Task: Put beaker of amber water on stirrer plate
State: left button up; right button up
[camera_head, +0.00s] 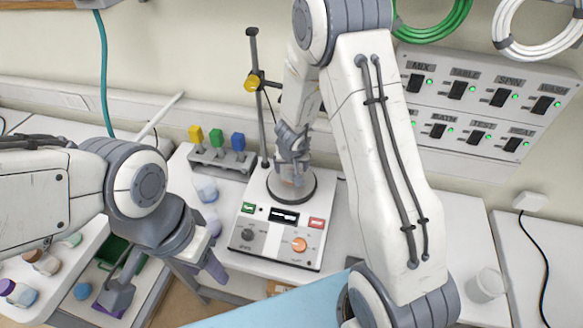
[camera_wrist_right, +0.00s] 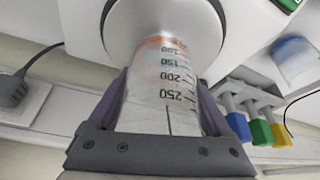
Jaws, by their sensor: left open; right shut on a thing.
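The clear beaker with graduation marks and a little amber liquid (camera_wrist_right: 168,72) is held between the fingers of my right gripper (camera_head: 292,163). In the head view the beaker (camera_head: 293,188) is mostly hidden by the gripper. Its base is at the round grey plate (camera_head: 274,200) of the white stirrer. In the right wrist view my right gripper (camera_wrist_right: 163,105) is shut on the beaker, with the stirrer plate (camera_wrist_right: 210,35) behind its base. I cannot tell whether they touch. My left gripper (camera_head: 163,283) is open and empty, left of the stirrer.
A stand with a yellow clamp (camera_head: 254,82) rises behind the stirrer. A rack with yellow, green and blue pieces (camera_head: 215,158) is at its left. A clear cup (camera_head: 486,286) stands at the right. A tray of jars (camera_head: 70,222) is at the left. A switch panel (camera_head: 478,105) is on the wall.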

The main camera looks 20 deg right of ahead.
jog(key=shift+f, duration=0.1)
jog(key=shift+f, duration=0.15)
jog(key=o, duration=1.5)
jog(key=shift+c, duration=0.2)
jog(key=shift+r, duration=0.45)
jog(key=p+v, duration=0.8)
jog(key=v, duration=0.3)
jog(key=shift+s+r, duration=0.15)
jog(key=shift+r, duration=0.15)
